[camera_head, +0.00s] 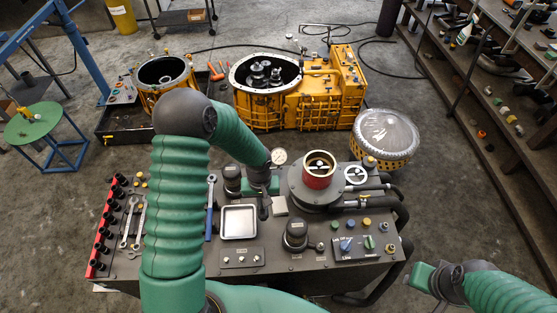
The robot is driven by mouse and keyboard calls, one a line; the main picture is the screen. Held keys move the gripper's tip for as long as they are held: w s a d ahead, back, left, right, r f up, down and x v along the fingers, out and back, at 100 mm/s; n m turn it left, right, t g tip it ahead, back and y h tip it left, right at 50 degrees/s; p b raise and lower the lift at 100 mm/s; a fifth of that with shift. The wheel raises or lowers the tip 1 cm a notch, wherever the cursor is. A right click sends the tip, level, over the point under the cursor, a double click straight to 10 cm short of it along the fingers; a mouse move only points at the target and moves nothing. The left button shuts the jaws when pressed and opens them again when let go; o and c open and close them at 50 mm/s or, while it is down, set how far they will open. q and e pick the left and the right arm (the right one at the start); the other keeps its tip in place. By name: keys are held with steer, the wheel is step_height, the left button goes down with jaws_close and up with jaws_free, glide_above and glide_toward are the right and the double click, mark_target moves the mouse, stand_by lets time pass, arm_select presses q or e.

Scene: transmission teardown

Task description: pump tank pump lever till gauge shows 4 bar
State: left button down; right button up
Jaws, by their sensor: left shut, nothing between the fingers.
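A grey workbench (190,262) stands in front of me. A round white gauge (279,157) stands at its back edge; its reading is too small to make out. My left gripper (263,207) points down over the bench just below the gauge. It is shut and empty. A dark round housing with a red-rimmed top (318,170) stands to its right. I cannot pick out the pump lever; my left forearm covers part of this area. My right gripper (428,282) is at the lower right, off the bench, and its fingers do not show clearly.
A metal tray (238,222), wrenches (133,220) and a red socket rack (103,228) lie on the bench. A control panel with knobs (358,245) is at its right. Behind stands a yellow gearbox housing (315,98). Shelves (500,85) line the right.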

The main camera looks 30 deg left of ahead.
arm_select(q)
step_height(320, 180, down, 3)
steer(key=shift+s+d+r+b, duration=0.1)
steer(key=shift+b, duration=0.75)
steer(key=shift+r+p, duration=0.4)
step_height(320, 180, up, 7)
steer(key=p, duration=0.6)
steer(key=shift+f, duration=0.1)
